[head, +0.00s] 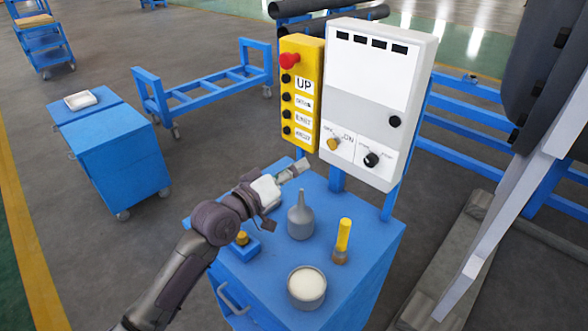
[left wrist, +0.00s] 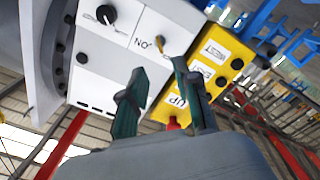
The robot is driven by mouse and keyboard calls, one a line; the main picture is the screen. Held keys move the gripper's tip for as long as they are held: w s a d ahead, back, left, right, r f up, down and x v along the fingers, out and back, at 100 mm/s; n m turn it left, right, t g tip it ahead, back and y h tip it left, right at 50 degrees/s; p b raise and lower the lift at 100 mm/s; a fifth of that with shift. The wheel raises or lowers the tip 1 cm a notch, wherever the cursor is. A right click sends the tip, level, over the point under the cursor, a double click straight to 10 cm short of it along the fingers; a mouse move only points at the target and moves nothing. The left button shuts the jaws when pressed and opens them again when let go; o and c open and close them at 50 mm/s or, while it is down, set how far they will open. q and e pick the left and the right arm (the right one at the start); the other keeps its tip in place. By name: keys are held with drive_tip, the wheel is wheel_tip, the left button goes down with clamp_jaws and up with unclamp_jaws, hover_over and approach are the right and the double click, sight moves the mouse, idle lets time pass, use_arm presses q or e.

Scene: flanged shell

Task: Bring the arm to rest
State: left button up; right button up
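My left arm comes in from the lower left in the head view. Its gripper (head: 293,170) is above the back left part of the blue cart top (head: 348,236), in front of the control panels. In the left wrist view the two dark green fingers of this gripper (left wrist: 160,66) stand apart with nothing between them. Behind them are the white control box (left wrist: 150,28) with its knobs and the yellow button panel (left wrist: 215,62), apparently beyond the fingertips. My right gripper is in neither view.
On the cart stand a grey funnel-shaped can (head: 300,220), a yellow-handled brush (head: 342,240), an open tin (head: 307,287) and a small brass piece (head: 242,238) on a blue block. The white control box (head: 375,95) and yellow panel (head: 301,90) rise behind.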

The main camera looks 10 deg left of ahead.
use_arm(q)
drive_tip(key=s+a+f+m+g+y, duration=0.1)
drive_tip(key=s+f, duration=0.4)
drive_tip(key=s+a+f+m+g+y, duration=0.1)
drive_tip(key=s+f+g+y, duration=0.1)
drive_tip(key=s+f, duration=0.3)
drive_tip(key=s+a+f+m+g+y, duration=0.1)
drive_tip(key=s+f+g, duration=0.1)
drive_tip(key=s+f, duration=0.4)
drive_tip(key=shift+s+f+y, duration=0.1)
drive_tip(key=shift+f+y, duration=0.1)
drive_tip(key=shift+y, duration=0.2)
drive_tip(key=s+a+f+g+y, duration=0.3)
drive_tip(key=s+a, duration=0.2)
drive_tip(key=s, duration=0.5)
drive_tip(key=s+a+f+g+y, duration=0.3)
drive_tip(key=s+a, duration=0.2)
drive_tip(key=s, duration=0.5)
wheel_tip(320, 180, down, 27)
drive_tip(key=s+m+g, duration=0.1)
drive_tip(key=s+a+f+g, duration=0.1)
drive_tip(key=s+a+f, duration=0.2)
drive_tip(key=s+f, duration=1.2)
drive_tip(key=shift+s+f+g, duration=0.15)
drive_tip(key=shift+s+g, duration=0.15)
drive_tip(key=shift+s, duration=0.35)
